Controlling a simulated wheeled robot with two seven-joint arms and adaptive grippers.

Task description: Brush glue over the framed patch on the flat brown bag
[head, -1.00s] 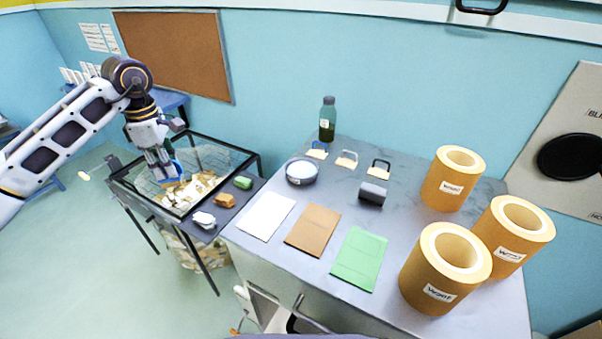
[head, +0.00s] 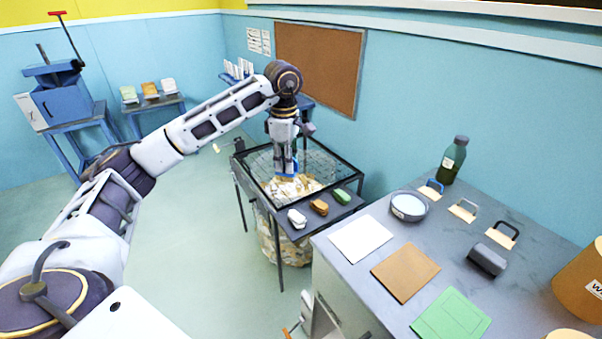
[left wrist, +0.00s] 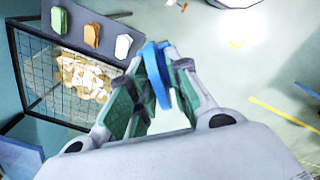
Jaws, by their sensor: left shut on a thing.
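The flat brown bag (head: 405,271) lies on the grey table between a white sheet-like bag (head: 361,238) and a green one (head: 450,315). I cannot make out a framed patch on the brown bag. My left gripper (head: 286,170) is far to the left of it, pointing down over a mesh-topped stand. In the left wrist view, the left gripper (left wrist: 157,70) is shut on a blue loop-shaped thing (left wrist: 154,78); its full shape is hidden. A round grey dish (head: 409,206) with pale contents stands behind the bags. My right gripper is out of view.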

